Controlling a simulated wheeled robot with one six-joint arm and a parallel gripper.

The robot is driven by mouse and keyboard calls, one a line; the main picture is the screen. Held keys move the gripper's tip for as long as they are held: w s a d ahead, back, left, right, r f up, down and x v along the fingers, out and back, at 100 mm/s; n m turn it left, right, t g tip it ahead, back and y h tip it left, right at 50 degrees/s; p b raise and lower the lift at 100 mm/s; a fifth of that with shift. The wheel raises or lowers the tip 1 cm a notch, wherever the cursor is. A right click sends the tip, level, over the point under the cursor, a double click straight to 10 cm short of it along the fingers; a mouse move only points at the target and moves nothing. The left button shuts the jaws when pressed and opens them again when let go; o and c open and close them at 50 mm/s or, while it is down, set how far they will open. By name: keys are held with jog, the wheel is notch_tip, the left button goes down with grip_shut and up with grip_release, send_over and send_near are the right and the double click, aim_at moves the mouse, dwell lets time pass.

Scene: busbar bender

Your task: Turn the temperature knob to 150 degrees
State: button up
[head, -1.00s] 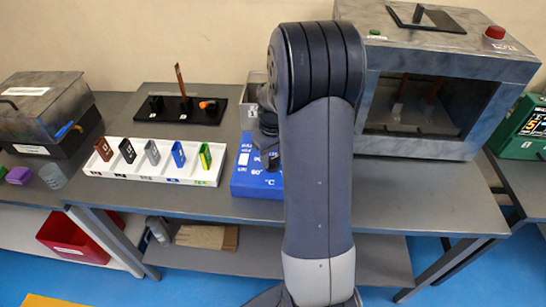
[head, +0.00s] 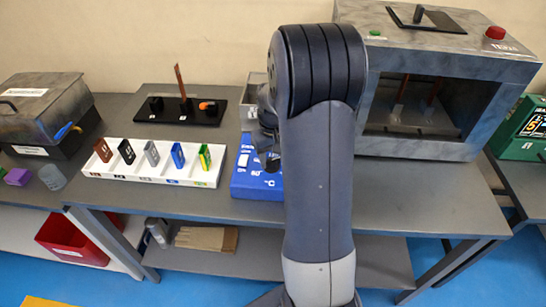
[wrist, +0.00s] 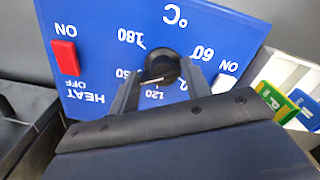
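The blue control panel (head: 262,188) lies on the bench, partly behind my arm in the head view. The wrist view shows this panel (wrist: 95,20) upside down, with a dial marked 60, 120 and 180; other marks are partly hidden. The black temperature knob (wrist: 161,67) sits in the dial's middle. A pale line on its lower edge is seen, but its exact setting cannot be read. My gripper (wrist: 162,72) has one finger on each side of the knob, close against it. In the head view my gripper (head: 268,158) is over the panel, mostly hidden by my arm.
A red heat switch (wrist: 65,57) and a white switch (wrist: 223,88) flank the knob. A white tray (head: 150,177) with several coloured tags stands left of the panel. A grey oven-like machine (head: 430,140) stands right. The bench front right of my arm is clear.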

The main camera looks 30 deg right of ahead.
aim_at(273, 160)
jog(key=o, duration=0.4)
notch_tip(273, 160, up, 11)
jog(key=shift+f+b, duration=0.1)
jog(key=shift+b, duration=0.35)
notch_tip(273, 160, down, 11)
jog(key=shift+r+p, duration=0.1)
jog(key=shift+p, duration=0.4)
dwell(0.5)
